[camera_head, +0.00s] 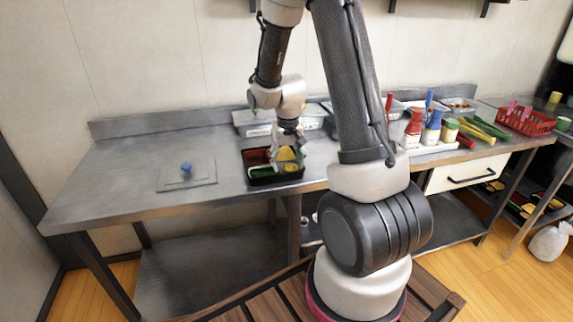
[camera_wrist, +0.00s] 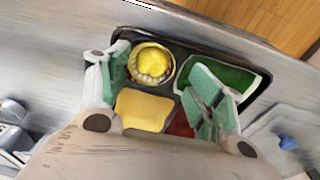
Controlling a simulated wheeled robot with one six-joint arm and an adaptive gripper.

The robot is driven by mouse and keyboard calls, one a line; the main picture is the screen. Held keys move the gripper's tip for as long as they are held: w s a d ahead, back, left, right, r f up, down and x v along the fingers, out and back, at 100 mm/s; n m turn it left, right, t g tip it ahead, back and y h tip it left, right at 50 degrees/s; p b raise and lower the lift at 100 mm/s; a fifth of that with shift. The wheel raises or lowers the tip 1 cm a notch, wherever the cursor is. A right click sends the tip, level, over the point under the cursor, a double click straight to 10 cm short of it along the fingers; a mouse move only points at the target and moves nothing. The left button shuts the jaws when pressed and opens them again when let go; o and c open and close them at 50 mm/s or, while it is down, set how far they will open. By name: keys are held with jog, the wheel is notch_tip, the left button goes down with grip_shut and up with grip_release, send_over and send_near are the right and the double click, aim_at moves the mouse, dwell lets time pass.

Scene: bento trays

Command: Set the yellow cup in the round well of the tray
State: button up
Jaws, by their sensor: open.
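The dark bento tray (camera_head: 275,182) lies near the front edge of the steel counter; it fills much of the wrist view (camera_wrist: 205,36). The yellow cup (camera_wrist: 152,63), with a pale fluted rim, sits in the tray's round well, and it appears upright. It also shows small in the head view (camera_head: 290,168). My gripper (camera_wrist: 158,72) is open above the tray. Its left finger is beside the cup and its right finger is over the green compartment, apart from the cup. In the head view my gripper (camera_head: 289,133) points down over the tray.
The tray's other compartments hold a yellow block (camera_wrist: 143,111), green food (camera_wrist: 238,82) and something red (camera_wrist: 182,125). A flat plate with a blue knob (camera_head: 186,168) lies to the left. Bottles (camera_head: 413,128) and a red basket (camera_head: 525,122) stand right. The counter's left end is clear.

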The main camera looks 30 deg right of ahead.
aim_at(287, 172)
jog(key=s+a+r+n+t, duration=0.1)
jog(key=s+r, duration=0.3)
jog(key=r, duration=0.5)
jog(key=s+a+r, duration=0.1)
jog(key=s+r, duration=0.2)
jog(key=r, duration=0.6)
jog(key=s+a+r+n+t, duration=0.1)
jog(key=s+r, duration=0.2)
jog(key=s, duration=0.5)
jog(key=s+a+r+n, duration=0.1)
jog(key=s+a+r, duration=0.1)
jog(key=s, duration=0.6)
jog(key=shift+s+r+t, duration=0.2)
jog(key=shift+r+t, duration=0.2)
jog(key=shift+r, duration=0.15)
